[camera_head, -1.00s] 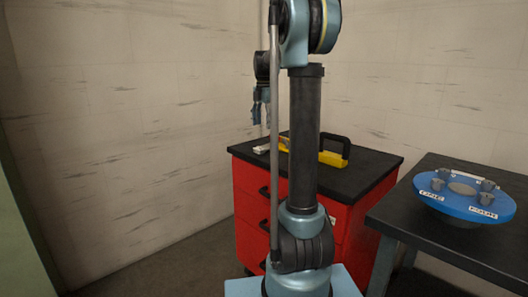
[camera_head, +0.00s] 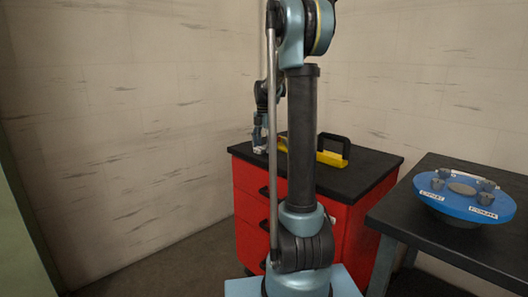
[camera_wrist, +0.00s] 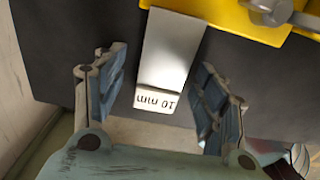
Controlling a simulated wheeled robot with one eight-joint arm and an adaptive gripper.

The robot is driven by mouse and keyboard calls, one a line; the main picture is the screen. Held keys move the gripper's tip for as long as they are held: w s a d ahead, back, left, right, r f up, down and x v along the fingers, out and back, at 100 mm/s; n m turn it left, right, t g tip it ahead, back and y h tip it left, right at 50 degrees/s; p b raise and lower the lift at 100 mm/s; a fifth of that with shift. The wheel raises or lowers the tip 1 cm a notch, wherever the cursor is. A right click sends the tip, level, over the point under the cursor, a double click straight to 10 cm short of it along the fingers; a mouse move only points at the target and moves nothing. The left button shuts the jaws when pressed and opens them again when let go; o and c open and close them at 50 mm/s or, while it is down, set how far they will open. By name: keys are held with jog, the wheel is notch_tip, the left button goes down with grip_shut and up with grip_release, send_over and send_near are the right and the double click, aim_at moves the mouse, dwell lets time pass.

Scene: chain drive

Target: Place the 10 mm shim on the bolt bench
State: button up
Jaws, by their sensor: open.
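The 10 mm shim (camera_wrist: 172,55) is a flat silver plate with a white end marked "10 mm". In the wrist view it lies on the black top, its far end at a yellow holder (camera_wrist: 240,15). My gripper (camera_wrist: 157,95) is open, one finger on each side of the shim's labelled end, with gaps on both sides. In the head view my gripper (camera_head: 260,145) is low over the left part of the red cabinet's top, where the shim is hard to make out. The bench (camera_head: 401,219) with a blue bolted disc (camera_head: 460,205) stands at right.
The red drawer cabinet (camera_head: 250,205) has a black top. Walls close in at the back and left. The bench has bare room around the disc.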

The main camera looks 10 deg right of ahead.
grip_shut()
dwell(0.3)
